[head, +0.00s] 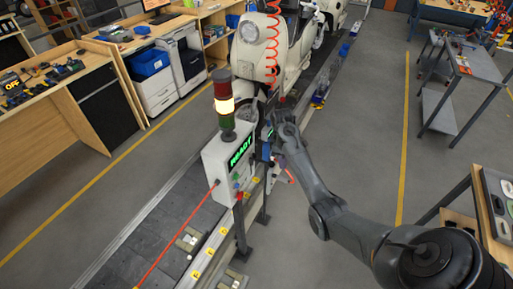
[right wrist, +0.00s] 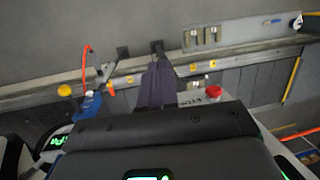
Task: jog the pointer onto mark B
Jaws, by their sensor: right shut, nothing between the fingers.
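The control box (head: 228,166) stands beside the slat conveyor (head: 155,235), with a lit green display (head: 240,151) and small buttons on its face. Yellow marks (head: 223,230) run along the conveyor's side rail; their letters are too small to read, so I cannot tell which is B. I cannot make out the pointer for certain. My right gripper (head: 272,138) is at the box's right side, partly hidden. In the right wrist view its dark fingers (right wrist: 156,85) are shut and empty, close to a red button (right wrist: 212,91) and a blue part (right wrist: 91,106). My left gripper is not in view.
A red cable (head: 178,235) crosses the slats.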

